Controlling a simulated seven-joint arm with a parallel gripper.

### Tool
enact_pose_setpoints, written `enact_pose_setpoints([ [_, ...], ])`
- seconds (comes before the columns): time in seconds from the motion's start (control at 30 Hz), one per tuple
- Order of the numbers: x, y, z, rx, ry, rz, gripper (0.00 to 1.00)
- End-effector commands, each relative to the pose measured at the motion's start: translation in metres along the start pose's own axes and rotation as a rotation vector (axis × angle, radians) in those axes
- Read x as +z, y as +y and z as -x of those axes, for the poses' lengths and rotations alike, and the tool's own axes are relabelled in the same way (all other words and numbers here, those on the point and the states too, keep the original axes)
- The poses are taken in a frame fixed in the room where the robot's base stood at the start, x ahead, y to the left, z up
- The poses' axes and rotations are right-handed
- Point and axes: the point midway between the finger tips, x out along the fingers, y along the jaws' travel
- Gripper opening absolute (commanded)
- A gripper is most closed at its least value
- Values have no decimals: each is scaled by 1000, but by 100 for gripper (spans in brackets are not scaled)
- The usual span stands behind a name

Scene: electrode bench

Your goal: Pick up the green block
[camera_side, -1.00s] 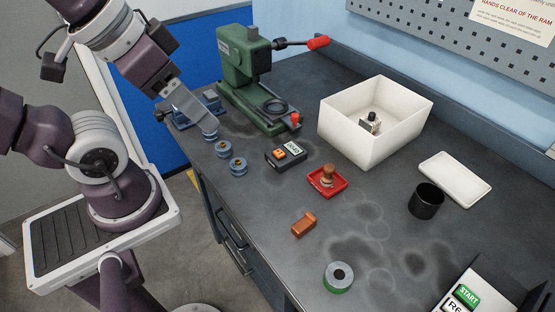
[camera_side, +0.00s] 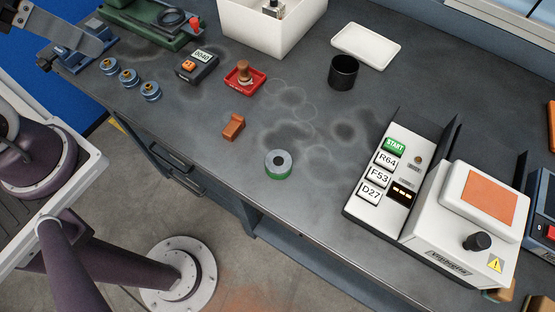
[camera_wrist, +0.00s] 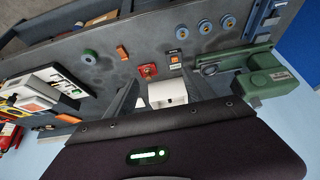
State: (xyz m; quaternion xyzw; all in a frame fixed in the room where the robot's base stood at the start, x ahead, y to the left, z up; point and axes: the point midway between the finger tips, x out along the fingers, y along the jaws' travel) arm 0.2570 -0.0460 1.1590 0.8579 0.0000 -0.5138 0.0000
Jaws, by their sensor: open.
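A round piece with a green side, a grey top and a dark centre (camera_side: 278,165) lies on the dark bench; it also shows in the wrist view (camera_wrist: 89,57). A green START tile (camera_side: 394,146) sits on the white console. I see no plain green block. My gripper (camera_wrist: 165,88) is open and empty in the wrist view, its fingers spread in front of the white bin (camera_wrist: 167,93). In the side view only a grey part of it shows at the upper left, above the blue rings (camera_side: 130,77) and far from the green-sided piece.
An orange block (camera_side: 233,127), a red tray (camera_side: 259,83) with a brown knob, a timer (camera_side: 198,66) and a black cup (camera_side: 343,73) stand nearby. The console (camera_side: 380,190) is to the right. The green press (camera_side: 150,22) is at the upper left. Bench around the green-sided piece is clear.

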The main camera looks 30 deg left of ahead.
Motion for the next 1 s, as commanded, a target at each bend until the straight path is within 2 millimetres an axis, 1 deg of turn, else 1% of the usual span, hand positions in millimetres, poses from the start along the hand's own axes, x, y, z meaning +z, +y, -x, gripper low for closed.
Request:
enact_pose_setpoints([
  [0.3,-1,0,0,-3,0,-2,71],
  [0.37,-8,-5,-6,-28,0,-27,71],
  [0.43,-30,-17,-24,-92,5,-108,71],
  [0.47,-43,-24,-36,-124,9,-166,71],
  [0.5,-63,-29,-55,-159,19,-264,71],
  [0.57,-92,-30,-89,-177,40,-436,71],
  [0.6,-107,-24,-115,-160,58,-556,71],
  [0.63,-115,-17,-134,-132,71,-644,71],
  [0.67,-121,-6,-154,-91,88,-730,71],
  [0.7,-123,11,-181,-16,110,-837,71],
  [0.77,-116,44,-217,136,153,-979,71],
  [0.8,-104,68,-237,260,185,-1055,71],
  [0.87,-80,105,-256,460,240,-1132,71],
  [0.9,-62,127,-262,590,278,-1161,71],
  [0.93,-50,141,-263,680,306,-1170,71],
  [1.0,-25,167,-258,868,364,-1168,71],
])
